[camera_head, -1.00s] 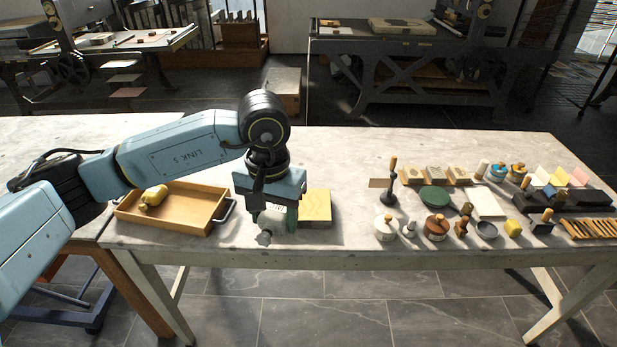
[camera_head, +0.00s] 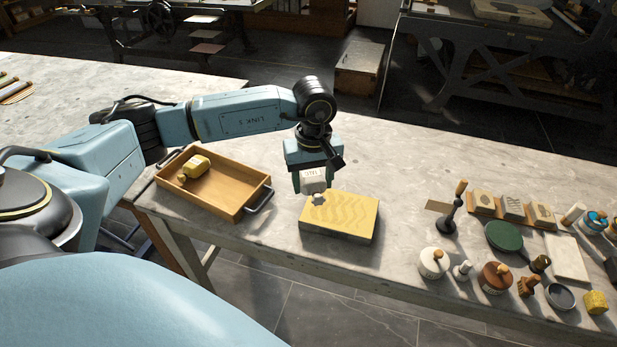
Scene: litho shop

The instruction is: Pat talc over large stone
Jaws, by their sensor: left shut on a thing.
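The large stone (camera_head: 352,216) is a thick slab with a yellowish top marked by wavy, paler bands. It lies near the table's front edge, right of the tray. My left gripper (camera_head: 313,183) points down at the stone's back left edge. My right gripper is not in view.
To the right are a dark-based upright tool (camera_head: 448,218), a green disc (camera_head: 503,236), a white lidded pot (camera_head: 433,262) and several small tools. Bare table lies behind the stone.

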